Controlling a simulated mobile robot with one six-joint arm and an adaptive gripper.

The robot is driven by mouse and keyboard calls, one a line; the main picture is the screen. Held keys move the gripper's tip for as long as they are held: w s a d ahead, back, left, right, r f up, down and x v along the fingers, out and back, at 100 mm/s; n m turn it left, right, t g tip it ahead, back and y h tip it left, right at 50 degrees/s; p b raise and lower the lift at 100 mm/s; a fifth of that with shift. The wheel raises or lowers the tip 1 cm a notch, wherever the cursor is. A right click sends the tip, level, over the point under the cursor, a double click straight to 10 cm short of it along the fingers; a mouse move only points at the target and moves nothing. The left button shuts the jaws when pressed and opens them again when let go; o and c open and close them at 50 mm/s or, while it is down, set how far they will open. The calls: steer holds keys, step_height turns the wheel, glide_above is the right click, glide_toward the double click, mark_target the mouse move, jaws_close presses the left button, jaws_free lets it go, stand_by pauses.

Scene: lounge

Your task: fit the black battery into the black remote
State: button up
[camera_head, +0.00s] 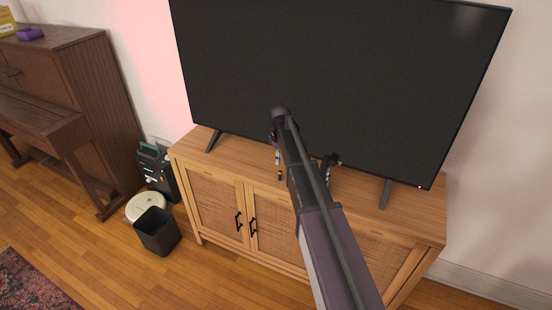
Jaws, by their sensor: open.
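My arm reaches from the bottom of the head view to the top of the wooden TV cabinet and covers much of what lies behind it. My gripper (302,170) is mostly hidden behind my arm, with dark and silvery parts showing on both sides; it is open. A small dark piece with a pale band (279,176) shows just left of my arm, above the cabinet's front edge. It may be the black battery, but it is too small to be sure. I cannot make out the black remote.
The wooden cabinet (200,151) carries a large black TV (340,70) on two feet, close behind my arm. The cabinet top is clear at left. On the floor at left are a black bin (157,232), a round pale device (146,206) and a dark box (155,170).

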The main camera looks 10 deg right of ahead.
steer(key=shift+f+b, duration=2.6)
steer(key=shift+f, duration=0.3)
steer(key=shift+c, duration=0.2)
jaws_close()
steer(key=shift+r, duration=0.15)
steer(key=shift+r+p, duration=2.15)
steer(key=shift+p, duration=0.1)
steer(key=shift+r, duration=0.2)
steer(key=shift+a, duration=0.15)
